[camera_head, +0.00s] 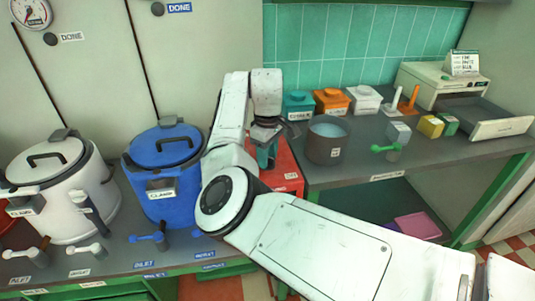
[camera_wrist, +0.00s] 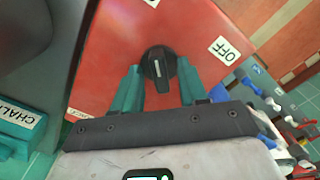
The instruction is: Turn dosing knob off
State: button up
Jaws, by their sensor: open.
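The dosing knob (camera_wrist: 158,66), black with a raised grip bar, sits on a red panel (camera_wrist: 110,38) in the wrist view. A white OFF label (camera_wrist: 222,49) is on the panel to the right of the knob. The knob's bar runs roughly up and down in this view, not towards the OFF label. My gripper (camera_wrist: 159,71) is open, with one teal finger on each side of the knob; I cannot tell whether they touch it. In the head view the red box (camera_head: 287,168) stands behind my arm, with my gripper (camera_head: 266,155) at it; the knob is hidden there.
A blue kettle (camera_head: 165,180) and a white kettle (camera_head: 58,190) stand left of my arm. A dark pot (camera_head: 327,142) stands on the grey counter (camera_head: 455,150) close right of the red box. Teal, orange and white canisters line the back wall.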

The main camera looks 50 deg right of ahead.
grip_shut()
jog(key=shift+r, duration=0.1)
dwell(0.4)
jog(key=m+p, duration=0.3)
jog(key=shift+r+p, duration=0.15)
jog(key=shift+p, duration=0.2)
jog(key=m+p, duration=0.3)
jog(key=m, duration=0.2)
jog(key=shift+m, duration=0.4)
jog(key=m+p, duration=0.2)
jog(key=m, duration=0.2)
jog(key=shift+m, duration=0.3)
jog(key=shift+m+p, duration=0.4)
jog(key=shift+m, duration=1.8)
jog(key=shift+w, duration=0.1)
